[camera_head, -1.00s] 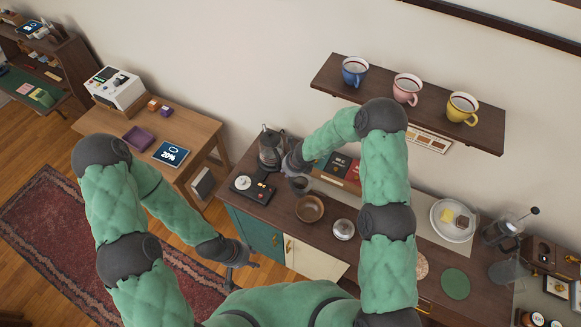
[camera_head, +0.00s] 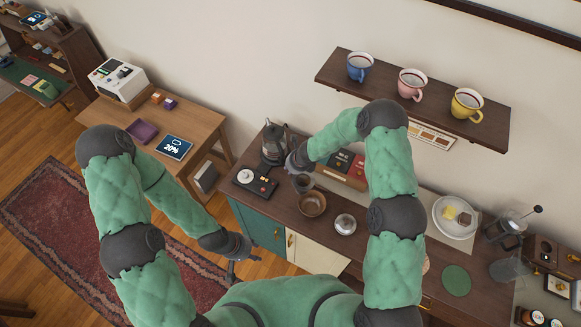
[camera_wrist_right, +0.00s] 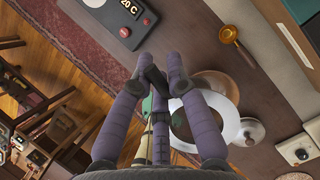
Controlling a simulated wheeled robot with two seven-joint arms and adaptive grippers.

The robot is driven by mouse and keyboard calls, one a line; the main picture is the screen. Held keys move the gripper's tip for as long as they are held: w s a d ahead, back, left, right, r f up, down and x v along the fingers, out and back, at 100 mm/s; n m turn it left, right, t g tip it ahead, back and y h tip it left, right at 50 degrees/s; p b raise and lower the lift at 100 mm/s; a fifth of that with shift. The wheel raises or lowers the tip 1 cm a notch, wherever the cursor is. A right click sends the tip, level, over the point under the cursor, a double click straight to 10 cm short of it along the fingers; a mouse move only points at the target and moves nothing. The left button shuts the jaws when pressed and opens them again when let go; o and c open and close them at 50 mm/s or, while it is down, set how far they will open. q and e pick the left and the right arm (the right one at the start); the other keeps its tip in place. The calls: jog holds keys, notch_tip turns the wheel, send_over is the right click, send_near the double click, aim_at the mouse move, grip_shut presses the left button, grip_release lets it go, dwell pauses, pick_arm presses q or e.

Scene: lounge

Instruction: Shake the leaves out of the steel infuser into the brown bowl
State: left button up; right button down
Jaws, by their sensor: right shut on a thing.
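My right gripper (camera_head: 297,160) is shut on the steel infuser (camera_head: 303,183), a small dark grey cup in the head view. The infuser is just behind the brown bowl (camera_head: 312,205), which rests on the counter. In the wrist view my right gripper's purple fingers (camera_wrist_right: 163,80) close together, and the infuser's pale round rim (camera_wrist_right: 230,112) shows beyond them, overlapping the brown bowl (camera_wrist_right: 212,79). I cannot tell whether leaves are inside the infuser or the bowl. My left gripper (camera_head: 243,258) hangs low in front of the counter, empty, with its fingers apart.
A box (camera_head: 343,167) lies behind. A shelf (camera_head: 440,117) with three cups hangs above the counter.

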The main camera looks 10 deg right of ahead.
jog(key=shift+w+f, duration=0.1)
jog(key=shift+f, duration=0.4)
jog(key=shift+f+b, duration=0.35)
jog(key=shift+f, duration=0.15)
jog(key=shift+d+r+t+y+b, duration=0.1)
jog(key=shift+r+t+y+b, duration=0.2)
jog(key=shift+b, duration=1.15)
jog(key=shift+s+r+t+y+b, duration=0.2)
jog(key=shift+t+y+b, duration=0.1)
jog(key=shift+b, duration=1.2)
jog(key=shift+s+d+r+t+y+b, duration=0.15)
jog(key=shift+r+t+y+b, duration=0.25)
jog(key=shift+b, duration=2.35)
jog(key=shift+s+d+r+t+y+b, duration=0.15)
jog(key=shift+r+t+y+b, duration=0.2)
jog(key=shift+b, duration=2.35)
